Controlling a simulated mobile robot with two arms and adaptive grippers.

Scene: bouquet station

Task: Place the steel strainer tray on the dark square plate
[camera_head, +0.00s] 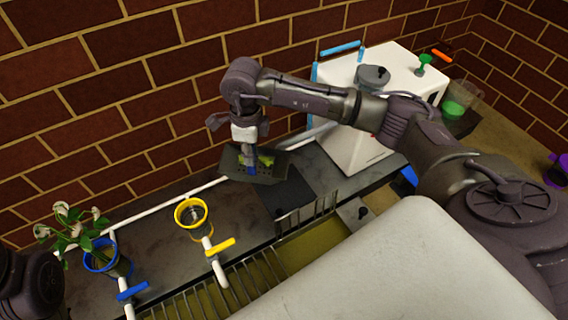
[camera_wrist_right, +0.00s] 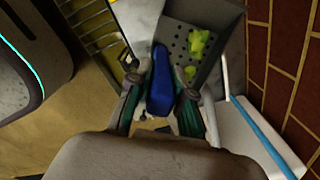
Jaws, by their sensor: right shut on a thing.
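The steel strainer tray (camera_head: 272,166) is a dark, perforated metal pan with green bits in it. My right gripper (camera_head: 249,152) is shut on its blue handle and holds the tray over the counter near the wall. In the right wrist view the blue handle (camera_wrist_right: 160,85) lies between the fingers, and the holed tray floor (camera_wrist_right: 184,46) shows beyond. The dark square plate (camera_head: 287,198) lies on the counter just in front and to the right of the tray in the head view. The tray hides part of the counter behind it. My left gripper is out of view.
A yellow-rimmed cup (camera_head: 191,217) and a blue-rimmed pot with white flowers (camera_head: 107,262) stand left. A white box (camera_head: 372,140) with a grey lidded pot (camera_head: 372,77) on top stands right. A wire rack (camera_head: 260,272) runs along the front.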

